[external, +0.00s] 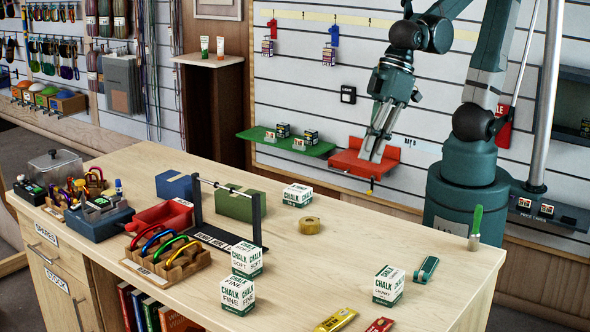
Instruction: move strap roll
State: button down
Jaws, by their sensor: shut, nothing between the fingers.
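A tan strap roll (309,225) lies on the wooden counter (345,265), right of the middle, clear of the things around it. My gripper (372,155) hangs above and behind the counter's far edge, up and to the right of the roll. Its fingers point down in front of a red wall shelf (390,152). They are shut with nothing between them, well apart from the roll.
Chalk boxes stand behind (297,195), in front-left (247,259) and right (388,285) of the roll. A black metal stand (228,215) rises to its left. A carabiner tray (163,262) sits further left. The counter between roll and right chalk box is clear.

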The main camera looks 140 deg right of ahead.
jog(key=w+d+f+m+g+p, duration=0.1)
jog(key=w+d+f+m, duration=0.15)
jog(key=d, duration=0.35)
jog(key=w+d+f+m+g+p, duration=0.1)
jog(key=w+d+m+p, duration=0.1)
jog(key=d+m, duration=0.35)
jog(key=m+g+y+p, duration=0.1)
jog(key=m+g+p, duration=0.1)
jog(key=m+p, duration=0.15)
send_near(293, 224)
jog(key=d+r+b, duration=0.1)
jog(key=d+r, duration=0.3)
jog(key=shift+d+f, duration=0.2)
jog(key=shift+f, duration=0.1)
jog(key=shift+f, duration=0.1)
jog(key=shift+f, duration=4.95)
jog(key=shift+a+r, duration=0.1)
jog(key=shift+a, duration=1.9)
jog(key=shift+a, duration=0.1)
